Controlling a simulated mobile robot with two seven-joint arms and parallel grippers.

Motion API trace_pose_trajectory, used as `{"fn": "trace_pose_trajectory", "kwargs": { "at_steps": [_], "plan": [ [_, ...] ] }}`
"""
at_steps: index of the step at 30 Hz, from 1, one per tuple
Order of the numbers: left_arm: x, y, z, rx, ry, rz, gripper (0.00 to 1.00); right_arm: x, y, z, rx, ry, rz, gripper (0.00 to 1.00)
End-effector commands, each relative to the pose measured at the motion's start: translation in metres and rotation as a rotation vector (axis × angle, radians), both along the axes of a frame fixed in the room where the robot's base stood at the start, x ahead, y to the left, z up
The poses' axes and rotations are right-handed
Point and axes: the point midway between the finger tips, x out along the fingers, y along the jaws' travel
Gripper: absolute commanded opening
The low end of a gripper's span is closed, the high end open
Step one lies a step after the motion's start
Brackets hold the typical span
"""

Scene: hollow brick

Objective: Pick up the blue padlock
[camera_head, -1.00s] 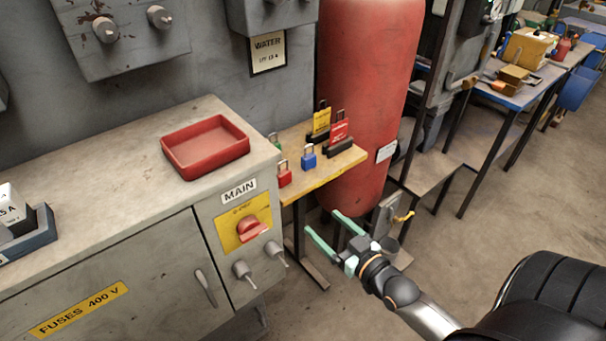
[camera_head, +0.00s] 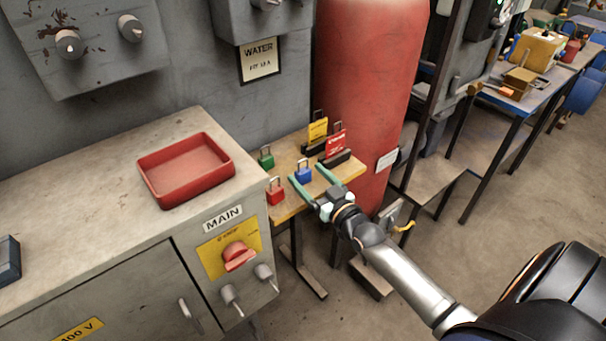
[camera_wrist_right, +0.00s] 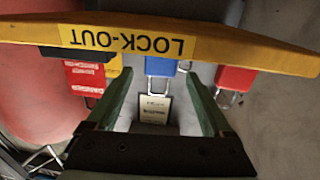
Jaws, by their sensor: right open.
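The blue padlock (camera_head: 303,173) stands on the small yellow-edged wooden shelf (camera_head: 286,211), between the red padlock (camera_head: 275,195) and the tags. My right gripper (camera_head: 309,178) is open at the shelf's front, its green fingers pointing toward the blue padlock. In the right wrist view, which is upside down, the blue padlock (camera_wrist_right: 160,67) shows between the open fingers, partly behind the shelf's LOCK-OUT edge (camera_wrist_right: 130,38). The fingers hold nothing. My left gripper is not in view.
A green padlock (camera_head: 266,158) stands behind the red one. A yellow tag (camera_head: 317,129) and a red tag (camera_head: 336,143) stand to the right. A grey cabinet (camera_head: 99,170) with a red tray (camera_head: 187,186) borders the shelf on the left, a red cylinder (camera_head: 365,70) behind right.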

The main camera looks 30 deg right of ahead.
Motion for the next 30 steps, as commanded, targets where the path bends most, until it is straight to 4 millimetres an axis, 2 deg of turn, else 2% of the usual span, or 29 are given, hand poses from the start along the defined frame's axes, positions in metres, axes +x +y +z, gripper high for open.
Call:
{"fn": "trace_pose_trajectory", "kwargs": {
  "at_steps": [3, 6, 14, 30],
  "plan": [
    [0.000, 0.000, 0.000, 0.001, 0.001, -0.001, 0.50, 0.015, 0.000, 0.000, 0.000, -0.001, 0.000, 0.85],
    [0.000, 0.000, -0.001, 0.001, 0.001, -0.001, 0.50, 0.020, 0.000, 0.000, 0.000, 0.000, 0.000, 0.85],
    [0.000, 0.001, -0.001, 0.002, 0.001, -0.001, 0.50, 0.021, 0.000, 0.000, 0.000, 0.001, 0.000, 0.84],
    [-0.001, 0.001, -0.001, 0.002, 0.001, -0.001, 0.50, 0.021, 0.000, 0.000, 0.000, 0.001, 0.000, 0.23]
  ]
}}
